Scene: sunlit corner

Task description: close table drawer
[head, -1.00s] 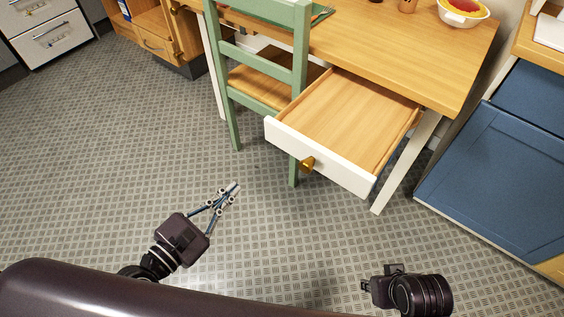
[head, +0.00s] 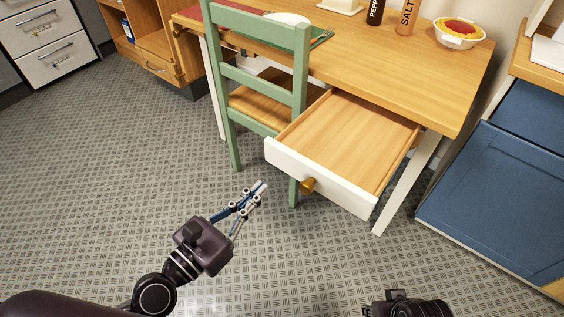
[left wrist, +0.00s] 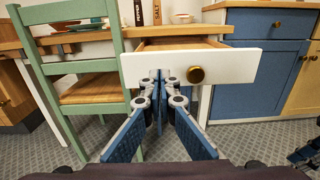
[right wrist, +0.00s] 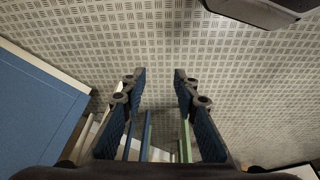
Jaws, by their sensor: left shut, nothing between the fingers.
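The table drawer (head: 350,130) is pulled out and empty below the wooden table top (head: 400,50). Its white front has a round brass knob (head: 308,186), which also shows in the left wrist view (left wrist: 196,75). My left gripper (head: 262,186) is shut and empty, in front of the drawer and left of the knob, apart from it. In the left wrist view its fingertips (left wrist: 160,75) overlap the left part of the drawer front. My right gripper (right wrist: 159,72) has its fingers apart with nothing between them; in the head view only its wrist part shows at the bottom.
A green chair (head: 300,70) stands close against the drawer's left side. A blue cabinet (head: 500,190) is to the right of the table. A bowl (head: 460,33), salt bottle (head: 407,15) and pepper bottle (head: 375,12) stand on the table. The floor before the drawer is clear.

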